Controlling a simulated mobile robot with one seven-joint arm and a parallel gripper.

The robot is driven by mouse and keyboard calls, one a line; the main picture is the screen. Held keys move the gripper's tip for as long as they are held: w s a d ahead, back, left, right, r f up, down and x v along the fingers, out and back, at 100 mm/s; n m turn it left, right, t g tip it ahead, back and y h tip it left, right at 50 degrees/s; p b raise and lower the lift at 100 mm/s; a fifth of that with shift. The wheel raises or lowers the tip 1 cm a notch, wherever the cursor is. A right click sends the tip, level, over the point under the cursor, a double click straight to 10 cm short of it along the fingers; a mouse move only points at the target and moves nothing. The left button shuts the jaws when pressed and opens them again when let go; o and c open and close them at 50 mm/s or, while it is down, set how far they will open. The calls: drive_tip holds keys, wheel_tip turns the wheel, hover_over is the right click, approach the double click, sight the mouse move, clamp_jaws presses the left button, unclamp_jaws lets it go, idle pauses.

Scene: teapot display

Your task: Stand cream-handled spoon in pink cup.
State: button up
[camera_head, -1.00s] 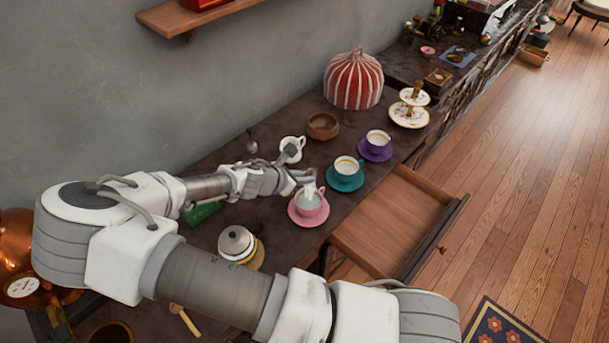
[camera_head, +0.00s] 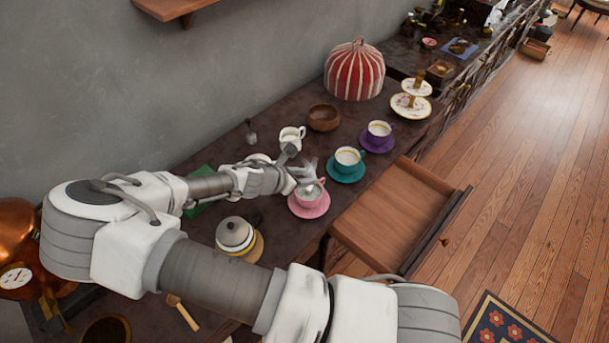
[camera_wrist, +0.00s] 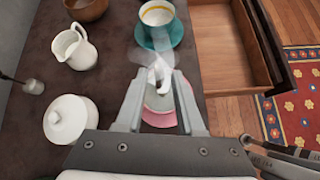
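The pink cup (camera_head: 308,192) stands upright on its pink saucer (camera_head: 318,212) near the table's front edge. My gripper (camera_head: 305,176) is just above and behind the cup in the head view. In the wrist view, the fingers of my gripper (camera_wrist: 160,72) are apart, with a small pale, curved piece (camera_wrist: 159,76) between their tips. It may be the handle end of the cream-handled spoon, but I cannot tell whether the fingers press on it. The pink cup and saucer (camera_wrist: 160,118) show partly between the fingers. The spoon's lower part is hidden.
A teal cup (camera_head: 347,157) and a purple cup (camera_head: 379,130) stand beyond the pink one. A white jug (camera_head: 291,136) and wooden bowl (camera_head: 323,118) are behind. A lidded pot (camera_head: 234,234) stands nearer. An open drawer (camera_head: 388,222) juts out at the front.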

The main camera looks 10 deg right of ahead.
drive_tip(key=shift+o, duration=0.4)
drive_tip(key=v, duration=1.7)
drive_tip(key=shift+r+p, duration=0.25)
drive_tip(key=shift+p, duration=0.1)
drive_tip(key=shift+s, duration=0.15)
drive_tip(key=s+d+r+m+y, duration=0.2)
drive_tip(key=s+d+r+m, duration=0.2)
drive_tip(key=r+m, duration=0.3)
drive_tip(key=s+d+r+m+y, duration=0.3)
drive_tip(key=s+r+m, duration=0.3)
drive_tip(key=r+m, duration=0.2)
drive_tip(key=s+d+r+m+y, duration=0.3)
drive_tip(key=s+d+r+m, duration=0.2)
drive_tip(key=s+r+m, duration=0.1)
wheel_tip(320, 180, up, 3)
drive_tip(key=shift+d+f+m, duration=0.15)
drive_tip(key=shift+d+m, duration=0.15)
drive_tip(key=shift+m, duration=0.5)
